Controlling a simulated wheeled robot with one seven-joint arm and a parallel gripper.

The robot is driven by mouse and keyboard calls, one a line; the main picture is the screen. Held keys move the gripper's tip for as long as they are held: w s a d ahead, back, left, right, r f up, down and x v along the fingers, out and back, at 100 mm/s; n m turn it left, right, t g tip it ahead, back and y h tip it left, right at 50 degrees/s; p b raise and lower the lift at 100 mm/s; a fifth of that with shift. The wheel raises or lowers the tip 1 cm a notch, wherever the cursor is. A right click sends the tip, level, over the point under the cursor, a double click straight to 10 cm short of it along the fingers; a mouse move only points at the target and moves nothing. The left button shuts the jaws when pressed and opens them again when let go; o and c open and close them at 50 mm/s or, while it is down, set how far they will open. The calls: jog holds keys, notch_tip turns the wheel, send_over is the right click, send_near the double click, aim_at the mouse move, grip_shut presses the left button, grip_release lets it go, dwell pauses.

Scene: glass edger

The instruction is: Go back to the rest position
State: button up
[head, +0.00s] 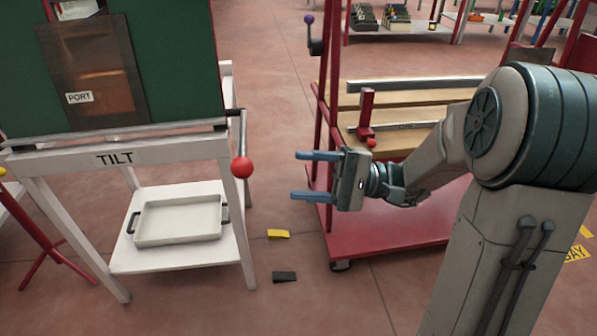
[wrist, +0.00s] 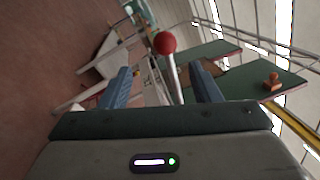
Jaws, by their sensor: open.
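My gripper (head: 316,176) is open and empty. In the head view it points left, in the air between the white stand and the red cart. Its two blue fingers are apart, and in the wrist view my gripper (wrist: 160,88) also shows nothing between the pads at close range. The red ball knob (head: 242,167) of the tilt lever is to the left of the fingertips, with a gap. The knob also shows in the wrist view (wrist: 165,43), on its pale rod beyond the fingers.
The white stand (head: 150,155) marked TILT carries a green board (head: 175,70) and a lower tray (head: 180,238). The red cart (head: 400,235) with wooden shelves stands behind my arm. A yellow block (head: 278,234) and a dark block (head: 285,277) lie on the floor between them.

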jog(key=shift+r, duration=0.1)
jog(key=s+d+r+n+h+p, duration=0.1)
jog(key=s+r+h+p, duration=0.4)
jog(key=p, duration=0.3)
jog(key=s+d+r+h+p, duration=0.1)
jog(key=s+r+h+p, duration=0.2)
jog(key=s+h+p, duration=0.4)
jog(key=w+d+r+n+t+h+p, duration=0.1)
jog(key=d+r+t+h+p, duration=0.5)
jog(key=d+r+p, duration=0.6)
jog(key=w+r+h+p, duration=0.1)
jog(key=h+p, duration=0.1)
jog(key=p, duration=0.1)
jog(key=shift+d+r, duration=0.2)
jog(key=shift+d, duration=0.1)
